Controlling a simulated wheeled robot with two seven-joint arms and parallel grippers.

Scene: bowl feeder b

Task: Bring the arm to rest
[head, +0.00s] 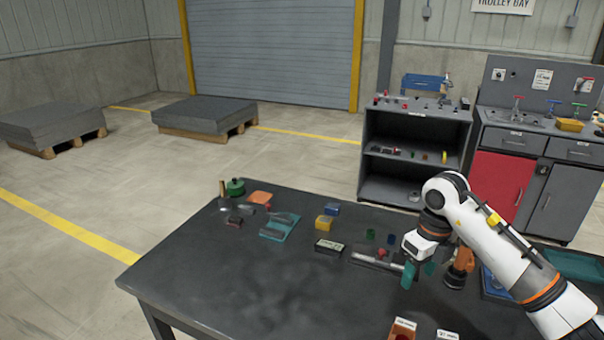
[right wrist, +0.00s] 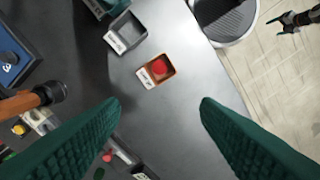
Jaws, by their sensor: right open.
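My right arm comes in from the right in the head view, and its gripper (head: 418,272) hangs over the right part of the dark table (head: 240,290). Its two green fingers are wide apart in the right wrist view (right wrist: 160,120), with nothing between them. An orange bin (right wrist: 168,79) with a red item inside lies beyond the fingertips; it also shows at the near edge in the head view (head: 402,328). At the upper right of the wrist view is a small dark shape, apparently my left gripper (right wrist: 285,20), over the floor. Its jaws are too small to judge.
A grey bin (right wrist: 125,35) stands beside the orange one. Close to the right gripper are a metal fixture (head: 375,262) and an orange-and-black tool (head: 459,268). A black box (head: 328,248) and a teal tray (head: 280,227) lie farther left. The table's front left is clear.

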